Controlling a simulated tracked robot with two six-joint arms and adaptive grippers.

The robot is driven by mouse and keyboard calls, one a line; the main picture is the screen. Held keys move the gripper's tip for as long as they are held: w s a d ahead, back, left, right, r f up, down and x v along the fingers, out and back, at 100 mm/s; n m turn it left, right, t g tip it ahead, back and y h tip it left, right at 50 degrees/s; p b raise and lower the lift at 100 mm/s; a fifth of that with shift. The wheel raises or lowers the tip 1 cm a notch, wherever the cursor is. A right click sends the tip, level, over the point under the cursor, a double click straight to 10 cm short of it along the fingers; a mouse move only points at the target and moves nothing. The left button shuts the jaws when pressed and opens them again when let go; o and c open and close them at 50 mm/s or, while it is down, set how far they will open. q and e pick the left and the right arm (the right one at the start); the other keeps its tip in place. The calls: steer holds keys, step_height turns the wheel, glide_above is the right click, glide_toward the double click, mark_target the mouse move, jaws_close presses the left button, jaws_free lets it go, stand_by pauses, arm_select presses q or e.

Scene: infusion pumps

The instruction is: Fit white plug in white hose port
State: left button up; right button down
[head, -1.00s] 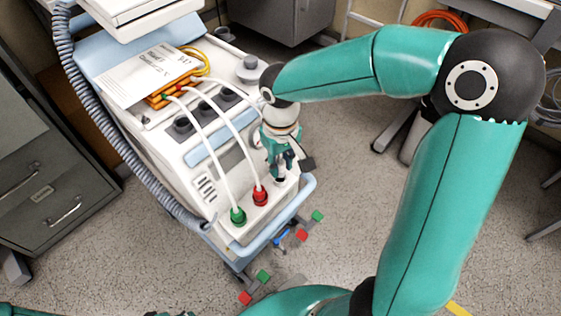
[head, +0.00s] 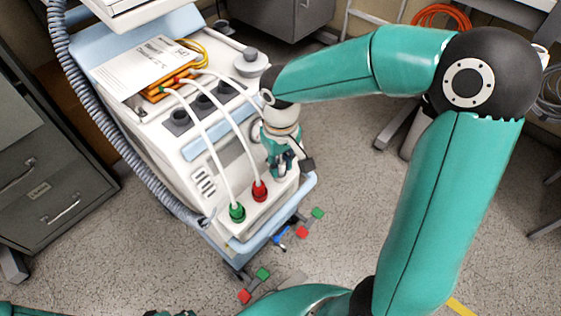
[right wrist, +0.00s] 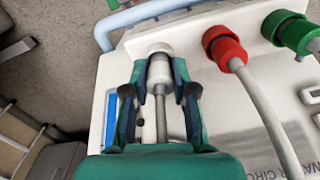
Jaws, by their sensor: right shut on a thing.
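My right gripper (head: 285,170) is over the front right corner of the pump cart's white panel, right of the red connector. In the right wrist view, its fingers (right wrist: 158,85) are closed around a pale plug body (right wrist: 158,70) with a grey stem running back between them. A white round piece (right wrist: 160,48) lies at the plug's far end, on or just above the panel. I cannot tell whether it is the port or part of the plug, nor how deep the plug sits. My left arm shows only as slivers at the bottom edge of the head view; its jaws cannot be read.
The red connector (head: 260,191) and green connector (head: 237,212) sit in the panel with pale hoses running back. A light blue rail (head: 262,237) edges the cart front. A grey corrugated hose (head: 112,135) hangs along its left side. Open floor lies to the right.

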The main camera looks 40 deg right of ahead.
steer(key=shift+f+b, duration=0.3)
steer(key=shift+f, duration=0.25)
steer(key=c, duration=0.8)
jaws_free()
steer(key=shift+r, duration=0.1)
steer(key=shift+c, duration=0.2)
